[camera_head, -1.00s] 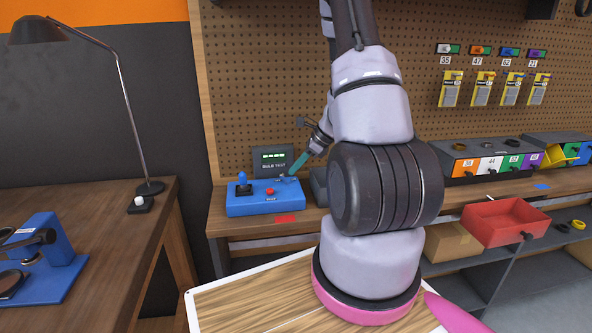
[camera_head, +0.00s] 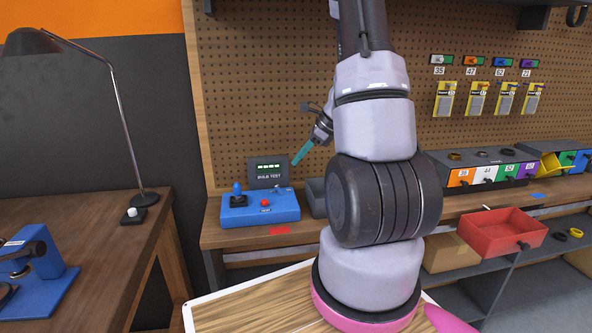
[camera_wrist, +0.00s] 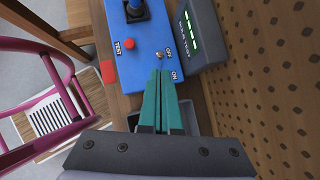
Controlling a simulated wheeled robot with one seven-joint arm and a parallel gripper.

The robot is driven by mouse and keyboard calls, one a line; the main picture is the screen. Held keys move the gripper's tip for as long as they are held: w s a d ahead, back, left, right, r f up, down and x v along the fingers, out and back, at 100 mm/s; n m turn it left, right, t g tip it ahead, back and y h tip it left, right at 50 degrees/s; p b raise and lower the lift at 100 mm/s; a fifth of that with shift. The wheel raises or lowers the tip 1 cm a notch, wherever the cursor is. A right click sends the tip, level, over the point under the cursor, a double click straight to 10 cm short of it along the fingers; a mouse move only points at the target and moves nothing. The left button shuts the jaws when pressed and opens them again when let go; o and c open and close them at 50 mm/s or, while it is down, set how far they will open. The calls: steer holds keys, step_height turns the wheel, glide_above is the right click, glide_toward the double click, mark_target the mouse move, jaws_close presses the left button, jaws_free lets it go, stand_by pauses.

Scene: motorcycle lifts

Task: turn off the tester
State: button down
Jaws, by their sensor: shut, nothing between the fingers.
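The tester is a blue box (camera_head: 285,208) on the bench, with a dark display (camera_head: 268,172) reading BULB TEST and showing lit green bars. My gripper (camera_head: 294,162), with teal fingers, is shut and empty, above and right of the switch in the head view. In the wrist view its fingertips (camera_wrist: 163,72) point at the switch and look close to it.
The tester also carries a red button (camera_head: 265,202) and a black-based blue knob (camera_head: 238,194). A dark tray (camera_head: 315,197) stands right of it. The pegboard (camera_head: 240,90) rises close behind. A red bin (camera_head: 500,230) is far right.

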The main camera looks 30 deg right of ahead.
steer(key=shift+a+v, duration=0.25)
steer(key=shift+v, duration=1.05)
steer(key=shift+r, duration=0.2)
steer(key=s+a+r+n, duration=0.4)
steer(key=a+r+n, duration=0.15)
steer(key=r, duration=0.25)
steer(key=s+a+r+n, duration=0.3)
steer(key=a+r+n, duration=0.2)
steer(key=r+n, duration=0.15)
steer(key=s+a+r+n+t+h, duration=0.2)
steer(key=s+a+r+n+h, duration=0.1)
steer(key=s+r+n, duration=0.5)
steer(key=s+r, duration=0.1)
steer(key=s, duration=0.1)
steer(key=shift+s+n+t+h, duration=0.3)
steer(key=shift+s+t, duration=0.05)
steer(key=shift+t, duration=0.05)
